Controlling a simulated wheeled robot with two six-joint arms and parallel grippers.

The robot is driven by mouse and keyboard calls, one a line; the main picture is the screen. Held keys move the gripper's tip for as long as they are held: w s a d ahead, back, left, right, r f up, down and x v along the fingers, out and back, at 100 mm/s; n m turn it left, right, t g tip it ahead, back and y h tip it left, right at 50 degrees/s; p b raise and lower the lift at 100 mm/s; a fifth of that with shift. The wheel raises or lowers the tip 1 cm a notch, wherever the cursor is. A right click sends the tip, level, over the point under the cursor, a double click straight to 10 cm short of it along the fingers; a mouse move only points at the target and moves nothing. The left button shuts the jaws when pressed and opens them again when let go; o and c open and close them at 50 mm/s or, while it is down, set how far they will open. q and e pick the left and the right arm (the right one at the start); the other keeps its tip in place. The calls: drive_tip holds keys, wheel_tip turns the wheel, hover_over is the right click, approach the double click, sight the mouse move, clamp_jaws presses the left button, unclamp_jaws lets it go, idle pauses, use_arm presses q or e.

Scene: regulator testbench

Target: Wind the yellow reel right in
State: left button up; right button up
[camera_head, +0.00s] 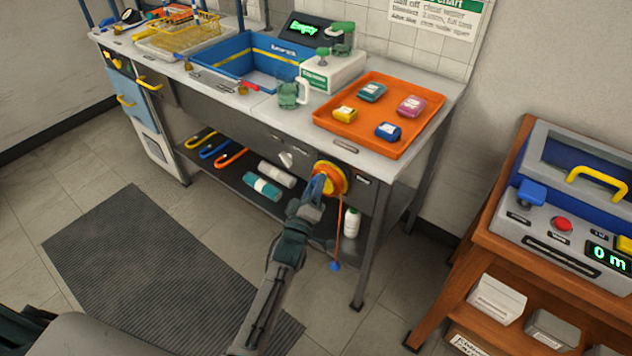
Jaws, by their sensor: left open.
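The yellow reel (331,176) is mounted on the front of the bench, below the worktop near its right end. An orange line (338,225) hangs from it, with a blue end piece (335,266) near the floor. My left gripper (318,187) is open at the left side of the reel, overlapping its edge in the picture. I cannot tell whether it touches the reel. My right gripper is not in view.
An orange tray (376,141) with several small coloured packs sits above the reel. The bench's right leg (369,245) stands beside the hanging line. A wooden stand (462,253) with a grey-blue machine (560,225) is at right. Floor in front is clear.

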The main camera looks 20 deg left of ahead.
use_arm(q)
drive_tip(key=shift+x, duration=0.75)
clamp_jaws()
drive_tip(key=shift+d, duration=0.1)
